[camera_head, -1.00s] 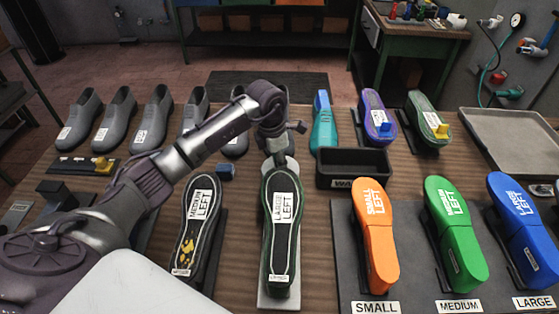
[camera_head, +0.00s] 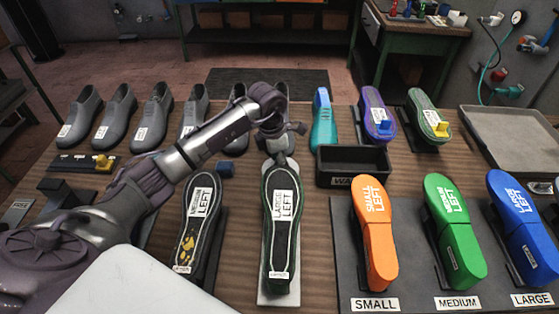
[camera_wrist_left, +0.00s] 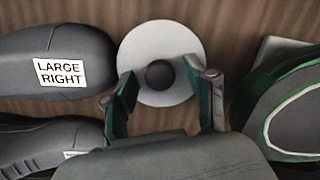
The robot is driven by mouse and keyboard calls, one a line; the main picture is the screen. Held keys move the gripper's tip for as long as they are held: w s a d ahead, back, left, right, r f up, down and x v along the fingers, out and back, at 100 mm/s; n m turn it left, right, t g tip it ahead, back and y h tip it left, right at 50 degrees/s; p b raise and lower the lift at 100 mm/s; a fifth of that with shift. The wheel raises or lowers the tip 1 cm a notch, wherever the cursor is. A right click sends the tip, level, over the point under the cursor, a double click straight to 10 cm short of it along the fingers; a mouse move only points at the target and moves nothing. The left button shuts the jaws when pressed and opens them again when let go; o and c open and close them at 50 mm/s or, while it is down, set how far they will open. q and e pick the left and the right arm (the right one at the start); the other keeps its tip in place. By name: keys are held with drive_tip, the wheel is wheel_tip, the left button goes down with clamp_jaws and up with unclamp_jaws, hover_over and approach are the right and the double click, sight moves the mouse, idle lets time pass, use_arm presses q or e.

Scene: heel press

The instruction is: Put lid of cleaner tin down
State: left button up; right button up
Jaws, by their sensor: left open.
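In the left wrist view a round pale grey disc with a dark round knob at its centre, the lid (camera_wrist_left: 160,48), lies flat over the wooden table. I cannot tell whether a tin is under it. My left gripper (camera_wrist_left: 163,100) is open; its two green fingertips stand apart on either side of the disc's near part, with the knob between them and not gripped. In the head view my left gripper (camera_head: 283,145) points down behind the large left sole, and the lid cannot be made out there. My right gripper is not in view.
A shoe marked large right (camera_wrist_left: 85,62) lies close left of the lid. The large left sole (camera_head: 282,225) stands just in front of my gripper, with the medium left sole (camera_head: 197,225) to its left. A black bin (camera_head: 352,165) is close on the right.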

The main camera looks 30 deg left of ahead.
use_arm(q)
wheel_tip(320, 180, up, 12)
drive_tip(key=s+a+b, duration=0.1)
drive_tip(key=b, duration=0.1)
drive_tip(key=shift+s, duration=0.2)
drive_tip(key=shift+a, duration=0.1)
